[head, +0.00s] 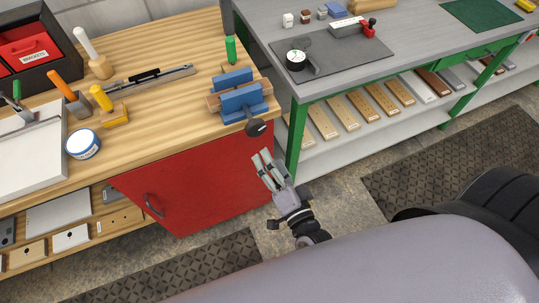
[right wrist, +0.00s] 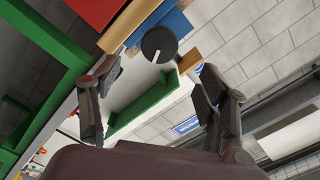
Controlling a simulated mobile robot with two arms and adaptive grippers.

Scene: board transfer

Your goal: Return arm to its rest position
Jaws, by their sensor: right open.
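My right gripper (head: 265,168) is open and empty in the head view. It hangs in the air in front of the red cabinet (head: 205,180), near the gap between the wooden bench and the grey table. In the right wrist view my right gripper (right wrist: 155,100) has its two fingers spread wide with nothing between them. My left gripper is not in view.
The wooden bench (head: 170,105) carries the blue vise (head: 240,98), a white tub (head: 83,144) and several tools. The grey table (head: 270,20) with green legs has several boards (head: 340,112) on its lower shelf. Patterned mats (head: 455,160) lie on the floor.

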